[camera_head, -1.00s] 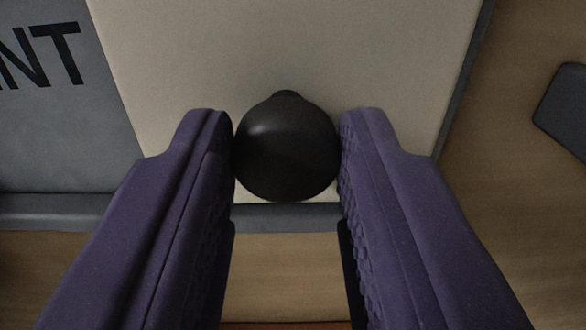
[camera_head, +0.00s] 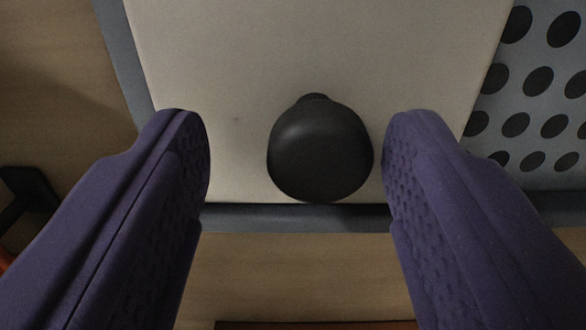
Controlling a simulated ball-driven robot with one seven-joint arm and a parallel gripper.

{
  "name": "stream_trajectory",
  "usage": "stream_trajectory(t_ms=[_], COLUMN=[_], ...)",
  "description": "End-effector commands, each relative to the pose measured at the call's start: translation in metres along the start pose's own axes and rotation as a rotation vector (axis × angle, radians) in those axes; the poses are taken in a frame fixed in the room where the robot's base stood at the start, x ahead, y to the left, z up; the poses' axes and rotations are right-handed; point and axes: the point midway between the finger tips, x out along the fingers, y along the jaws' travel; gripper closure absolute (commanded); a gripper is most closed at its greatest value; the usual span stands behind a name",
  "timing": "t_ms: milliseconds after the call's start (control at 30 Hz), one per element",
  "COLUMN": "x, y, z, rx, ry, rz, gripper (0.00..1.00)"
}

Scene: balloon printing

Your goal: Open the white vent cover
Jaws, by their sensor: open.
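The white vent cover (camera_head: 240,60) is a flat, pale panel in the head camera view. It lies at the left end of a grey frame (camera_head: 115,50). A round black knob (camera_head: 320,150) stands near the cover's lower edge. My gripper (camera_head: 297,150) is open, with one purple finger on each side of the knob. A wide gap shows between the knob and the left finger, and a thin gap between the knob and the right finger. To the right of the cover, a grey vent panel (camera_head: 515,100) with several black round holes is exposed.
A wooden surface (camera_head: 290,275) runs below and to the left of the frame. A dark object (camera_head: 30,190) stands at the left edge, partly out of view. The fingers hide parts of the frame.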

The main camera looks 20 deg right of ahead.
Motion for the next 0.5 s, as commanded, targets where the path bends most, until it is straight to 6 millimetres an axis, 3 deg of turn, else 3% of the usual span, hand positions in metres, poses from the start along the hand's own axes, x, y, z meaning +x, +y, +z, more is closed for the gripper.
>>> stream_trajectory(t_ms=[233, 500], x=[-0.01, -0.06], y=[0.0, -0.001], z=[0.001, 0.002], rx=[0.0, 0.0], ry=[0.001, 0.003], rz=[0.001, 0.0], gripper=[0.42, 0.42])
